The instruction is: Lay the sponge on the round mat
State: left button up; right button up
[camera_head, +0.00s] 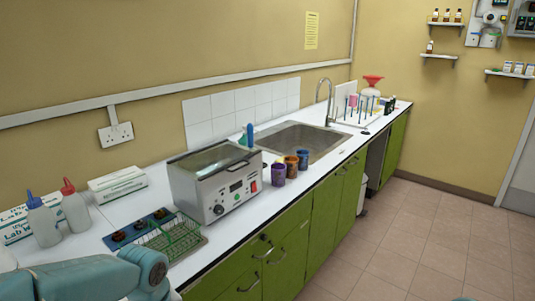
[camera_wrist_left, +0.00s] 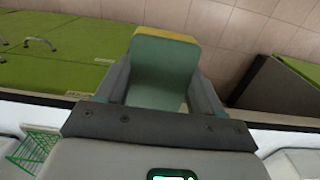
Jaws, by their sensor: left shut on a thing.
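The sponge (camera_wrist_left: 163,68), greyish green with a yellow layer along its far edge, is between the fingers of my left gripper (camera_wrist_left: 162,88) in the left wrist view. The gripper is shut on it, with one finger on each side. The sponge is seen over the floor and cabinet fronts, beyond the counter edge. In the head view my left arm shows at the bottom left, but its gripper and the sponge are out of frame. My right gripper is in neither view. I cannot make out a round mat in either view.
The white counter (camera_head: 113,213) holds a metal bath (camera_head: 213,180), a green wire rack (camera_head: 175,237), a blue tray (camera_head: 150,219), two wash bottles (camera_head: 75,207), glove boxes (camera_head: 118,184) and three cups (camera_head: 291,166). A sink (camera_head: 308,140) lies beyond. Green cabinets (camera_head: 288,250) face open floor.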

pick_arm(q)
jog(key=f+m, duration=0.1)
jog(key=m, duration=0.1)
jog(key=d+f+m, duration=0.1)
jog(key=m, duration=0.2)
jog(key=d+f+m, duration=0.1)
jog(key=m, duration=0.1)
jog(key=shift+w+f+m, duration=0.1)
jog(key=shift+w+m, duration=0.15)
jog(key=shift+m, duration=0.05)
jog(key=shift+w+d+m, duration=0.15)
jog(key=shift+w+m, duration=0.3)
jog(key=shift+m, duration=0.85)
